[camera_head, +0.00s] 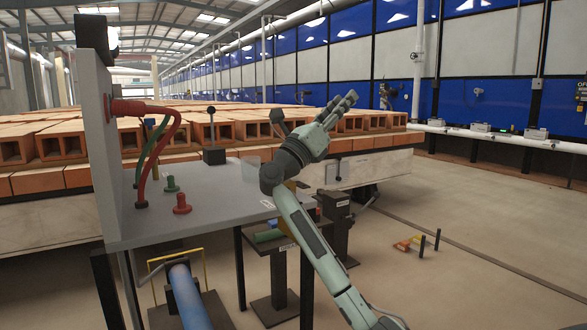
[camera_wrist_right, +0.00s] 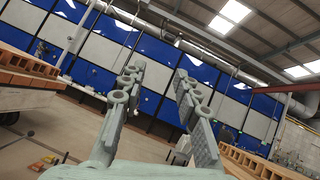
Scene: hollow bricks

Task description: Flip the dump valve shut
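No part is clearly labelled as the dump valve, and I cannot tell which one it is. A blue pipe (camera_head: 188,296) with a bent grey handle (camera_head: 165,265) and a yellow frame stands low, below the grey bench's front edge. A black box with an upright lever (camera_head: 213,140) stands on the bench. My right gripper (camera_head: 343,103) is raised above and beyond the bench's right end, touching nothing. In the right wrist view its two fingers (camera_wrist_right: 158,70) are spread apart with nothing between them. My left gripper is not in view.
The grey bench (camera_head: 225,200) carries an upright panel with red and green hoses (camera_head: 160,150), a green knob (camera_head: 171,184) and a red knob (camera_head: 181,204). Dark stands (camera_head: 275,285) are partly behind my right arm. Hollow bricks (camera_head: 60,142) fill the back. Floor at right is mostly clear.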

